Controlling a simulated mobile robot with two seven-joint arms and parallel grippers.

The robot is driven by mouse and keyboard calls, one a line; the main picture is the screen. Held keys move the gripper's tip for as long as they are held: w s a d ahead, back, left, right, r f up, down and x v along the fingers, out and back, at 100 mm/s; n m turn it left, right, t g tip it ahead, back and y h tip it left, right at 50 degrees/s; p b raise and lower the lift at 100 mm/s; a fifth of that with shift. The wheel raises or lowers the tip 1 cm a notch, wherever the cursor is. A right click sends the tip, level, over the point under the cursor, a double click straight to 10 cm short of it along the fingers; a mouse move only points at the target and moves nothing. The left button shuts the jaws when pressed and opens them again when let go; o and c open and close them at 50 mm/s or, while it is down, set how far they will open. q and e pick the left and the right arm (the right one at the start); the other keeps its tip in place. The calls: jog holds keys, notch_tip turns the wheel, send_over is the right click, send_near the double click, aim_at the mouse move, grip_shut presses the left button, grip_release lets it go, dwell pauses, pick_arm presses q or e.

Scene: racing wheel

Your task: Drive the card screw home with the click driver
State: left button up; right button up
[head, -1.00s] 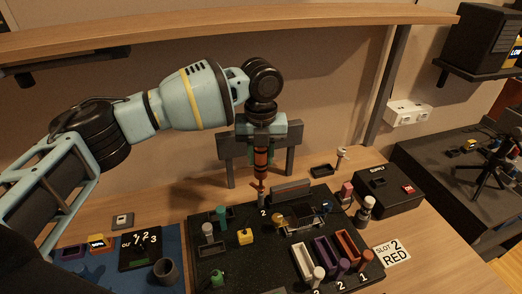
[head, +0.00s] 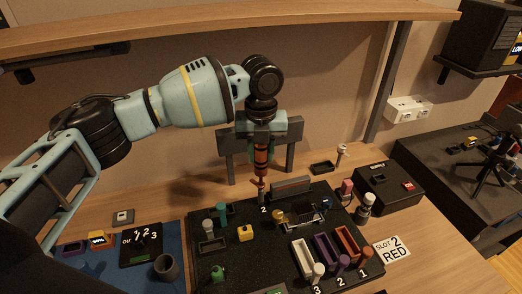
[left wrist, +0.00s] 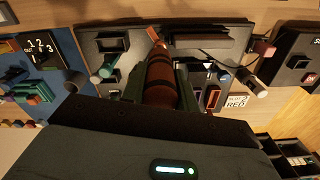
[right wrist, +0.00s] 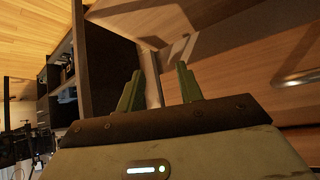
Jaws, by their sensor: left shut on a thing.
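My left gripper (head: 262,138) is shut on the click driver (head: 261,158), an orange-brown handle with dark bands. It hangs nearly upright over the back edge of the black board (head: 202,265). The driver also shows in the left wrist view (left wrist: 160,80), pointing away from the gripper. Its tip is just above a small grey post (head: 262,198) near a white "2"; I cannot tell whether they touch. The card screw is too small to make out. My right gripper (right wrist: 158,90) is open and empty, away from the board.
The board carries a yellow block (head: 246,233), a teal peg (head: 221,211) and several coloured trays. A black supply box (head: 390,190) is at right. A dark frame (head: 294,152) stands behind.

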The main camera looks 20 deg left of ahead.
pick_arm(q)
jog(key=shift+s+f, duration=0.15)
jog(key=shift+f, duration=0.45)
pick_arm(e)
jog(key=shift+s+f, duration=0.1)
dwell(1.7)
